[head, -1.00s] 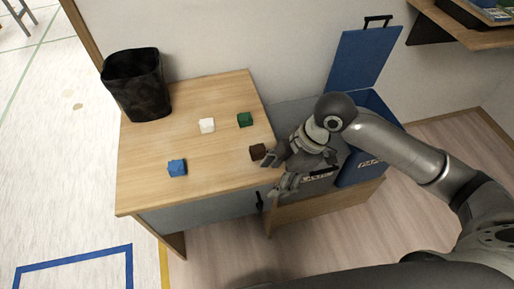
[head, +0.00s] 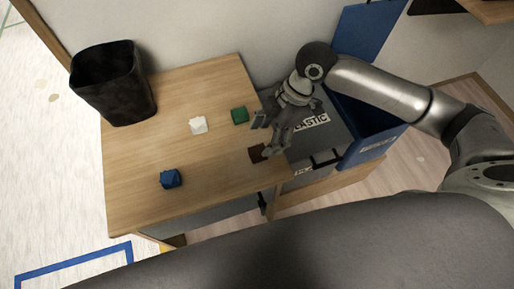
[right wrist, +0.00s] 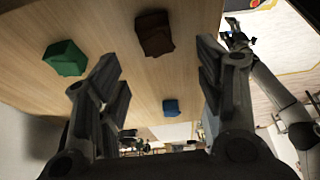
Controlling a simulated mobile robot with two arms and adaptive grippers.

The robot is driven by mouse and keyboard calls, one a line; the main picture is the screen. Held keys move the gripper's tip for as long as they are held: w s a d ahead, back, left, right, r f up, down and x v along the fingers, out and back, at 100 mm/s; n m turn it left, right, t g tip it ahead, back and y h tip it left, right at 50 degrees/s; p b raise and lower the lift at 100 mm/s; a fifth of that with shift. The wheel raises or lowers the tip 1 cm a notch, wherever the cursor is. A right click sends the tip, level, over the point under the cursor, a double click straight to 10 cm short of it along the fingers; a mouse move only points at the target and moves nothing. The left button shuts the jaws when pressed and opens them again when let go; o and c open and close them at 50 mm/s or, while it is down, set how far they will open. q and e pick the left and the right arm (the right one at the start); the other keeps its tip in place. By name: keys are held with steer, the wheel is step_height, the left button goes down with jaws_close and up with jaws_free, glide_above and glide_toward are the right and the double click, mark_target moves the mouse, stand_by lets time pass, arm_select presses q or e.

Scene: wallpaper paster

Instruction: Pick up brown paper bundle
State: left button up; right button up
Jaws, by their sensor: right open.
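The brown paper bundle (head: 256,153) is a small dark block on the wooden table, near its right edge. My right gripper (head: 265,135) is open and empty, pointing down just above and beside it; one finger covers part of it in the head view. In the right wrist view the bundle (right wrist: 154,33) lies beyond the open fingertips (right wrist: 157,66), between them sideways and apart from them. An arm that seems to be my left one shows at the right of that view; its gripper (right wrist: 237,36) is too small to judge.
On the table (head: 135,200) are a green bundle (head: 239,115) close to my right gripper, a white one (head: 198,126), a blue one (head: 170,179) and a black bin (head: 113,84). Right of the table stand a grey plastic bin (head: 325,140) and a blue bin (head: 362,130).

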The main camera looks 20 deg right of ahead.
mark_target(259, 150)
steer(key=shift+w+d+x, duration=0.1)
steer(key=shift+d+x, duration=0.05)
steer(key=shift+x, duration=1.6)
steer(key=shift+w+d+x, duration=0.1)
steer(key=shift+d+x, duration=0.1)
steer(key=shift+x, duration=1.5)
steer(key=shift+f, duration=0.1)
steer(key=c, duration=0.9)
